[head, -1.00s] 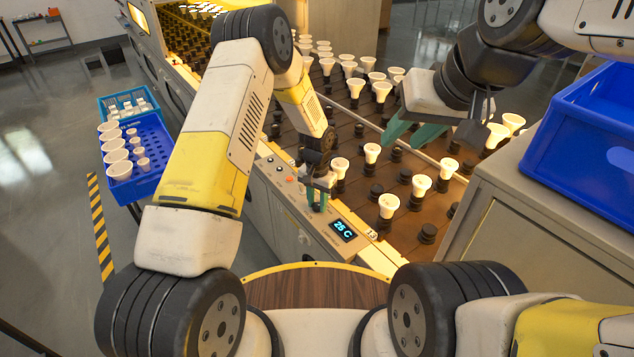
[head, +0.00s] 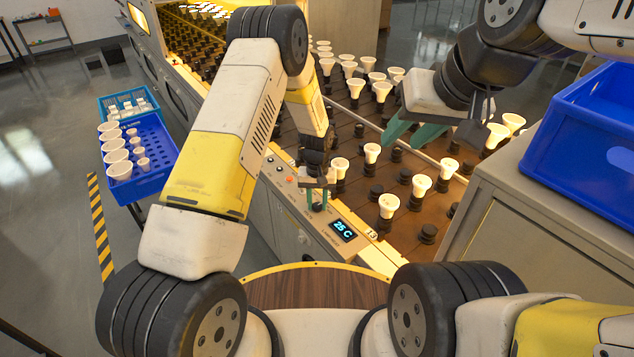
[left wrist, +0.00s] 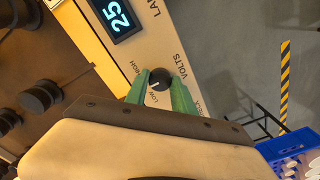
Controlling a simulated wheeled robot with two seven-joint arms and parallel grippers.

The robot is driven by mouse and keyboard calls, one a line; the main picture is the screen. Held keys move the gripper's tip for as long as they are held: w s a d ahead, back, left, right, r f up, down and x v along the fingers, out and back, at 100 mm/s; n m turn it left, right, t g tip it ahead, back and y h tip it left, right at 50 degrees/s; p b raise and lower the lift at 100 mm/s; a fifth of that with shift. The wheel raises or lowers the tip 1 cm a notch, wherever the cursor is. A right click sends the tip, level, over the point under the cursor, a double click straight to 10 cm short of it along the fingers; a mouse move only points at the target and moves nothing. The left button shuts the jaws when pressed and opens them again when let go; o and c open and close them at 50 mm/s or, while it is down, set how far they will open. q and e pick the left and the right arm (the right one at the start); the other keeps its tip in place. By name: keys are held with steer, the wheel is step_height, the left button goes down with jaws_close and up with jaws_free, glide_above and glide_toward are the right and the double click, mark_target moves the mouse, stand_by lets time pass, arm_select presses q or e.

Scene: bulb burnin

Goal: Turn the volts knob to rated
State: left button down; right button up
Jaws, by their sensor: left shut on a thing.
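The volts knob (left wrist: 159,80) is small, round and black, with a white pointer line, on the cream control panel beside the printed word VOLTS. In the left wrist view, HIGH and LOW are printed near it, and the pointer appears to face the LOW side. My left gripper (left wrist: 161,88) has its green fingers on either side of the knob, shut on it. In the head view this gripper (head: 317,207) points down at the panel and hides the knob. My right gripper (head: 407,142) is open and empty above the rack of bulbs.
Several white bulbs (head: 389,205) stand in black sockets on the brown rack. A blue crate (head: 590,140) sits on a cabinet at right.

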mark_target(317, 205)
arm_select(q)
steer(key=c, duration=1.1)
jaws_free()
steer(key=shift+o, duration=0.2)
steer(key=shift+r, duration=3.9)
